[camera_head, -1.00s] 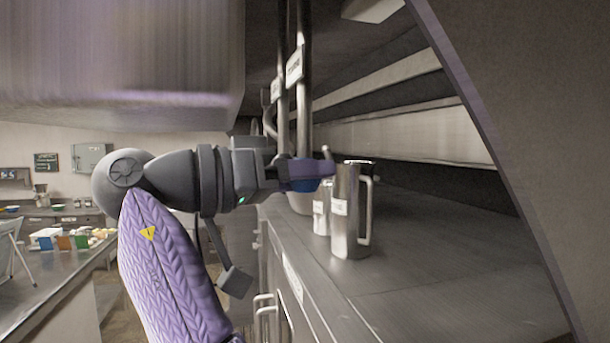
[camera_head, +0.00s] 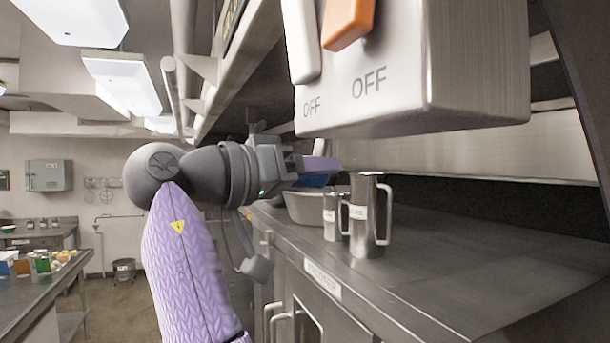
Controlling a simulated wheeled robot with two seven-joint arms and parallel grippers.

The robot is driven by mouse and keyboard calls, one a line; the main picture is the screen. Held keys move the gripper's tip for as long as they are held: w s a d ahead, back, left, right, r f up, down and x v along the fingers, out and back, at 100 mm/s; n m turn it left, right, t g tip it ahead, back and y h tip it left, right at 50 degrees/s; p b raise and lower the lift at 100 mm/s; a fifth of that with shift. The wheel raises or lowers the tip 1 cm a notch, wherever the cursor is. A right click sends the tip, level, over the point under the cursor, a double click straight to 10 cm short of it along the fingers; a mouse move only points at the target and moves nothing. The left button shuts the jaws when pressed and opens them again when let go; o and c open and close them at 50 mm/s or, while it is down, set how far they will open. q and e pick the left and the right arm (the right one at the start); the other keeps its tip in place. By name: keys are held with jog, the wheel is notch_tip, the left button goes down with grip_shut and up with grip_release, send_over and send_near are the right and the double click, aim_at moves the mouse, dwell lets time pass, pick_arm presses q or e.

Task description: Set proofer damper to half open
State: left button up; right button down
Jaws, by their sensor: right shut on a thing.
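My right gripper (camera_head: 318,170) reaches in over the steel counter, its purple fingers pointing right. It is shut on a small blue thing (camera_head: 316,181), mostly hidden by the fingers, so I cannot tell its shape. The gripper is just above and behind the metal jugs, near the rim of a grey bowl. No part that I can make out as the proofer damper is in view. My left gripper is not in view.
A tall steel jug (camera_head: 369,215) and a smaller labelled one (camera_head: 333,215) stand on the counter (camera_head: 450,260) before a grey bowl (camera_head: 296,207). A metal switch box (camera_head: 450,70), marked OFF, with an orange rocker (camera_head: 348,22), hangs close overhead. The counter's right side is clear.

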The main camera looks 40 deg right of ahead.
jog(key=shift+c, duration=0.9)
grip_release()
jog(key=shift+d, duration=0.1)
jog(key=shift+a, duration=0.25)
jog(key=a, duration=0.9)
jog(key=shift+w+a+b, duration=0.25)
jog(key=shift+w+b, duration=0.15)
